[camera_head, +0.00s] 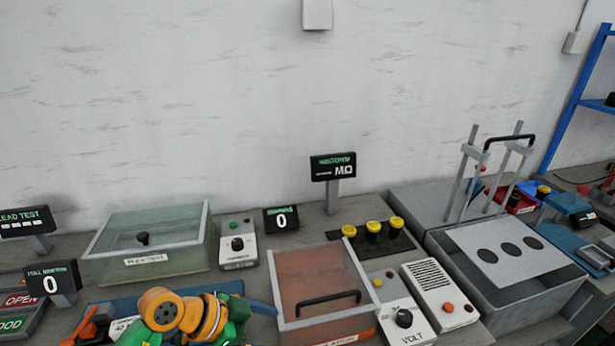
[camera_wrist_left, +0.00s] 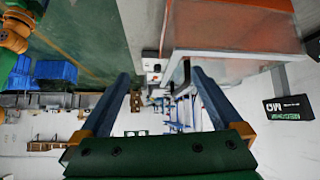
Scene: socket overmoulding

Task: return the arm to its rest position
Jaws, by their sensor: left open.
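My left arm (camera_head: 180,315), with orange joints and green links, shows at the bottom of the head view, left of centre. In the left wrist view my left gripper (camera_wrist_left: 160,92) has its two blue fingers spread apart with nothing between them. A box with a reddish clear cover (camera_wrist_left: 235,30) lies beyond the right finger in that view; I cannot tell the exact gap. My right gripper is in neither view.
The reddish clear-lidded box (camera_head: 320,272) stands right of my arm. A greenish clear box (camera_head: 150,245) stands behind it. A VOLT unit (camera_head: 404,318) and a grey tank (camera_head: 535,315) with a holed plate stand to the right. Small displays (camera_head: 281,219) stand along the back.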

